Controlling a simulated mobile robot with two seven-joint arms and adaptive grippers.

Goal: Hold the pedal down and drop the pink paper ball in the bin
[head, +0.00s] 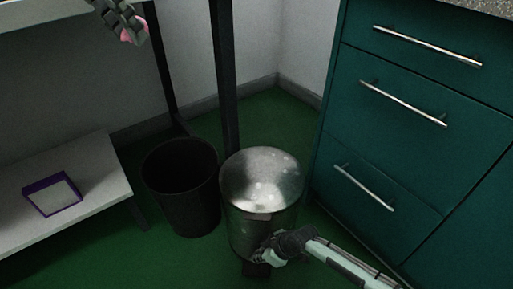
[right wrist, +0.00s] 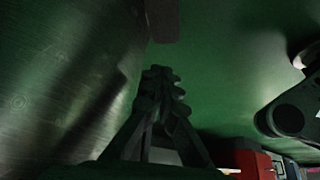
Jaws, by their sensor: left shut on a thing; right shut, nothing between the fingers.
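The pink paper ball (head: 134,35) is in my left gripper (head: 128,28), shut on it, high at the top left of the head view. The steel pedal bin (head: 240,229) stands on the floor, its round lid (head: 262,178) down. My right gripper (head: 264,257) is low at the bin's front, shut and empty. In the right wrist view its fingers (right wrist: 163,88) point along the steel wall (right wrist: 65,85) toward a dark block (right wrist: 162,20), seemingly the pedal (head: 256,269). I cannot tell whether they touch it.
An open black bin (head: 181,207) stands left of the steel bin, by a dark post (head: 224,80). A teal drawer cabinet (head: 420,140) is close on the right. A low white shelf (head: 105,185) at left holds a purple-edged box (head: 52,195).

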